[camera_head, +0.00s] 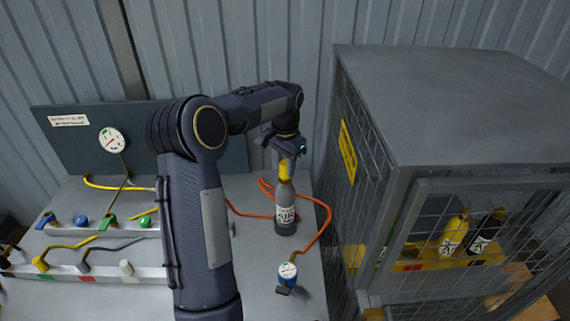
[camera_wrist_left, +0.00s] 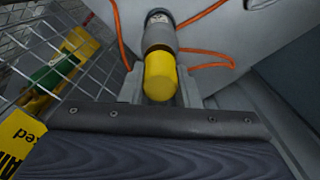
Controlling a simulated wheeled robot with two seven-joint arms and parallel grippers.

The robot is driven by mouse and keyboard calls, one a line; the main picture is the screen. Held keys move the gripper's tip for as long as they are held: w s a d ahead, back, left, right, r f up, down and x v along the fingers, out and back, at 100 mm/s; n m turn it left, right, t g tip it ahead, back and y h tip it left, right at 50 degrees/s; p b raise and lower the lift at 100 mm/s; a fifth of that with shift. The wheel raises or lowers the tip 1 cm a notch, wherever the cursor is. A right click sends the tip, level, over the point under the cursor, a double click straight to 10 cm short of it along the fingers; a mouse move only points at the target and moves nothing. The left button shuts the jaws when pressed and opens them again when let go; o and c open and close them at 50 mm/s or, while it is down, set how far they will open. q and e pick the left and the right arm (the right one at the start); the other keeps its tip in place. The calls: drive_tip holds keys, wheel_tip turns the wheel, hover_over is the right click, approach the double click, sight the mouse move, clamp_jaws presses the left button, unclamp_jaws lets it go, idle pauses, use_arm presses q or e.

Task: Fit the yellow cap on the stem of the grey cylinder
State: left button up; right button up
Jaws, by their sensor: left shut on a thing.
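My left gripper (camera_head: 285,158) comes down from above, shut on the yellow cap (camera_head: 284,170). The cap hangs upright below it, directly over the top of the grey cylinder (camera_head: 285,207). The cylinder stands upright on the bench with a white label. In the left wrist view the yellow cap (camera_wrist_left: 160,76) lies between my fingers, with the cylinder (camera_wrist_left: 159,36) in line beyond it. The stem is hidden by the cap. I cannot tell whether the cap is seated or just above it. My right gripper is not in view.
An orange hose (camera_head: 325,222) loops around the cylinder. A blue-and-white gauge (camera_head: 287,270) is in front. A mesh cage (camera_head: 450,110) holding a yellow cylinder (camera_head: 453,236) and a black one (camera_head: 486,232) stands close at right.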

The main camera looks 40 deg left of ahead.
use_arm(q)
drive_tip(key=shift+f+b, duration=0.45)
drive_tip(key=shift+f, duration=0.35)
idle(0.4)
drive_tip(key=o, duration=1.1)
drive_tip(key=shift+c, duration=0.2)
